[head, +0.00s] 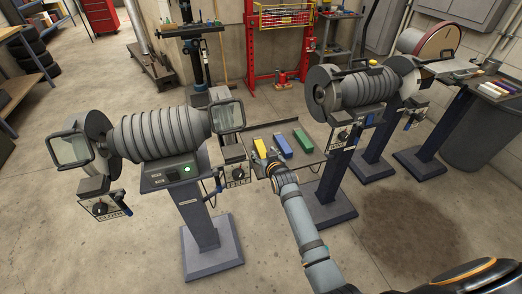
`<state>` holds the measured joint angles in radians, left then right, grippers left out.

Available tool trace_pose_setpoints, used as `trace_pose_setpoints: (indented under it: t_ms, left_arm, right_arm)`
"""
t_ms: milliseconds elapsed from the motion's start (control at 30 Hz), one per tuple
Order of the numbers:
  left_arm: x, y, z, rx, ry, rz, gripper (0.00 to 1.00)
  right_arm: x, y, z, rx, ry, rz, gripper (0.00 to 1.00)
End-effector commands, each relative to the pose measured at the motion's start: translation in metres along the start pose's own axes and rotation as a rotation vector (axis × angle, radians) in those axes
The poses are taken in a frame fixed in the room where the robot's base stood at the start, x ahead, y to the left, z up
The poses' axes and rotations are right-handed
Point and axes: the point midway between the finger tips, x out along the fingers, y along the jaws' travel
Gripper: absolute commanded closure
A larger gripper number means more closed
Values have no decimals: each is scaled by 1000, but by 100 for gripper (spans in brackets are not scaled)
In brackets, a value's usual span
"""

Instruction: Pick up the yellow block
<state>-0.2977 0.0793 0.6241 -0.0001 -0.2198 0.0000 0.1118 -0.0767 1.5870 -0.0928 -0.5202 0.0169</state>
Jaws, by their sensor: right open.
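The yellow block (260,148) lies on a small dark tray table (312,157) between two grinding machines. A blue block (283,146) and a green block (303,141) lie in a row to its right. My right gripper (269,162) is open, just in front of the yellow block's near end. It partly covers that end, so I cannot tell whether the fingers touch or straddle the block. My left gripper is not in view.
A grinder on a pedestal (160,133) stands close on the left, its clear shield (228,116) near the tray. Another grinder (365,90) stands behind right. The floor in front is clear.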

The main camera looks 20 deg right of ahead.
Motion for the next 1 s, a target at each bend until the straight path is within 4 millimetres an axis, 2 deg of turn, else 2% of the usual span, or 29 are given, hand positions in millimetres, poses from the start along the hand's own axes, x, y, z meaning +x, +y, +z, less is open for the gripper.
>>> trace_pose_setpoints:
  t_ms: [100,200,433,867,1000]
  left_arm:
    - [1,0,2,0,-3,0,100]
    - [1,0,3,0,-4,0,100]
    - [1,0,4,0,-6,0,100]
    - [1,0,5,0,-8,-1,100]
    - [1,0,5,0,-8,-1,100]
  right_arm:
    - [19,1,0,0,0,1,42]
    - [27,1,0,1,0,1,42]
    - [28,1,0,1,0,1,42]
    - [28,1,0,1,-1,1,100]
    - [28,1,-1,1,3,1,100]
